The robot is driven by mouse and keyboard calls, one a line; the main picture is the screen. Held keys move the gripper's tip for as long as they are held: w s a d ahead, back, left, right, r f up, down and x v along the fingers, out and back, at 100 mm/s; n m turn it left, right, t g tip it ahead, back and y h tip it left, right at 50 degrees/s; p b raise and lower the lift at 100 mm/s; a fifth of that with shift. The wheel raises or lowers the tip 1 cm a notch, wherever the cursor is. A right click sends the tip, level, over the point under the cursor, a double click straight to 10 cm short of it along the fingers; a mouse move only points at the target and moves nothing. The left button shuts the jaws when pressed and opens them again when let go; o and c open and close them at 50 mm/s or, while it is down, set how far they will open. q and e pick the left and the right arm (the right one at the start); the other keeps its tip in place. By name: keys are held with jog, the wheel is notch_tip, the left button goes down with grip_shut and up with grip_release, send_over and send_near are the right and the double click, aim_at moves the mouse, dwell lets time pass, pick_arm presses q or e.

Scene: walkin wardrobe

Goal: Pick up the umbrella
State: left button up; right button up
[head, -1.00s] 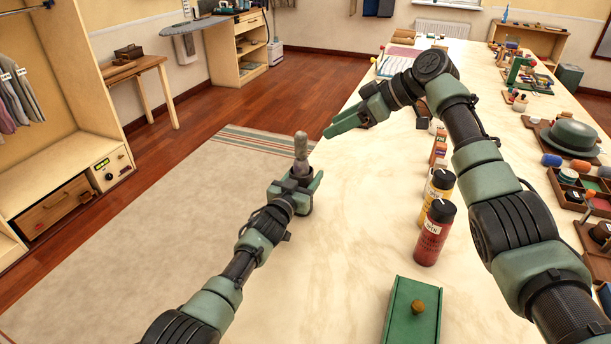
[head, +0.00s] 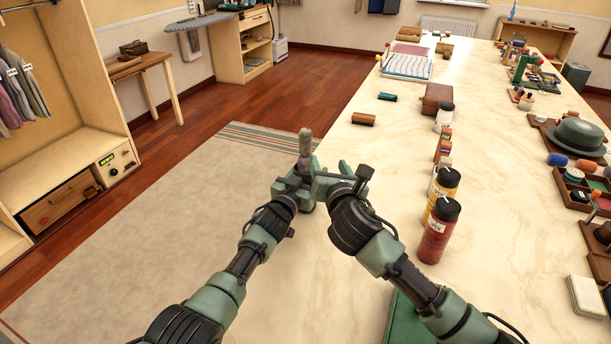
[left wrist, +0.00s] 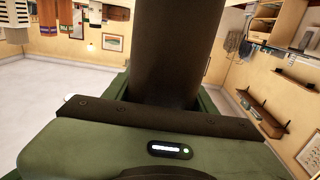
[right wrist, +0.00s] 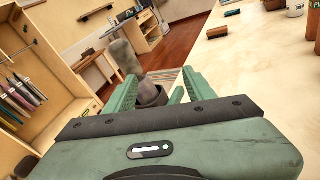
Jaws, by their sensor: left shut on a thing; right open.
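The umbrella (head: 305,142) is a short, folded, grey-brown roll standing roughly upright above the left edge of the long table. My left gripper (head: 296,186) is shut on its lower part. In the left wrist view the umbrella (left wrist: 168,50) is a large dark cylinder between the fingers. My right gripper (head: 318,180) is open and right beside the left one, close to the umbrella. In the right wrist view the umbrella (right wrist: 126,58) rises between and beyond the open fingers, leaning left. I cannot tell whether the right fingers touch it.
The long pale table (head: 380,215) is clear near its left edge. A red bottle (head: 439,232) and a yellow bottle (head: 446,183) stand right of my right arm. A green box (head: 405,318) lies partly under that arm. A rug (head: 190,190) covers the floor at left.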

aim_at(307, 146)
jog(key=s+a+r+n+t+y, duration=0.1)
jog(key=s+a+r+n+t, duration=0.1)
jog(key=s+a+n, duration=0.15)
jog(key=w, duration=0.3)
jog(key=w+a, duration=0.1)
jog(key=w, duration=0.3)
jog(key=w+a, duration=0.1)
jog(key=w, duration=0.3)
jog(key=shift+w+f, duration=0.1)
grip_shut()
dwell(1.2)
